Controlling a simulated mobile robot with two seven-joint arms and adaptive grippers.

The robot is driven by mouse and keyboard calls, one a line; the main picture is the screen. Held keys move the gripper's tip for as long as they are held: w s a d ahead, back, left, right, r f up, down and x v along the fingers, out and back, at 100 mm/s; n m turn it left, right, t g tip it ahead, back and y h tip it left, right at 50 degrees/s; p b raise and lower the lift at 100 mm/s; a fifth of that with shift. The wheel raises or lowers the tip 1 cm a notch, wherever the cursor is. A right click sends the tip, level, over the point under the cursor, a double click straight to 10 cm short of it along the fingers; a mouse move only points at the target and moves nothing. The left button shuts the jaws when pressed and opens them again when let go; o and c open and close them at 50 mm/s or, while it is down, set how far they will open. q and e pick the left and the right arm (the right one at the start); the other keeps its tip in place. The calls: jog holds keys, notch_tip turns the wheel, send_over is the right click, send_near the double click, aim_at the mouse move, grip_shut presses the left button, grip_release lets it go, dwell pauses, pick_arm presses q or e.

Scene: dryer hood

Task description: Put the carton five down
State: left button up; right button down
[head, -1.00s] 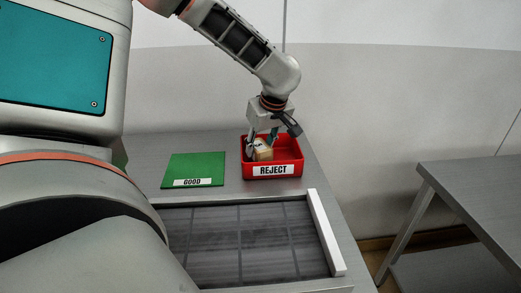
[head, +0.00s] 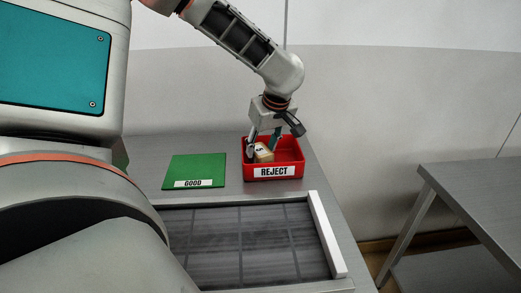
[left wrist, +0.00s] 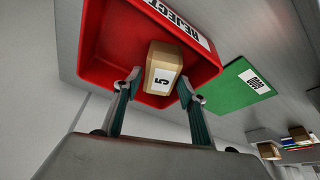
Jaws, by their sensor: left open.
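The carton five (head: 264,153) is a small tan box with a white label marked 5. It rests inside the red REJECT bin (head: 287,171), toward its left side. In the left wrist view the carton (left wrist: 163,68) sits in the bin (left wrist: 107,40), label facing the camera. My left gripper (head: 262,147) is in the bin at the carton. In the left wrist view its fingers (left wrist: 160,85) are open, apart on either side of the carton's near end, with gaps to it. My right gripper is not in view.
A green GOOD mat (head: 194,169) lies left of the bin and is bare. A dark belt surface (head: 245,242) with a white end bar (head: 326,233) lies in front. A second metal table (head: 480,180) stands at the right. Other small items (left wrist: 290,143) show in the left wrist view.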

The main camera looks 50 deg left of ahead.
pick_arm(q)
jog(key=p+v, duration=0.1)
jog(key=v, duration=0.9)
jog(key=shift+s, duration=0.1)
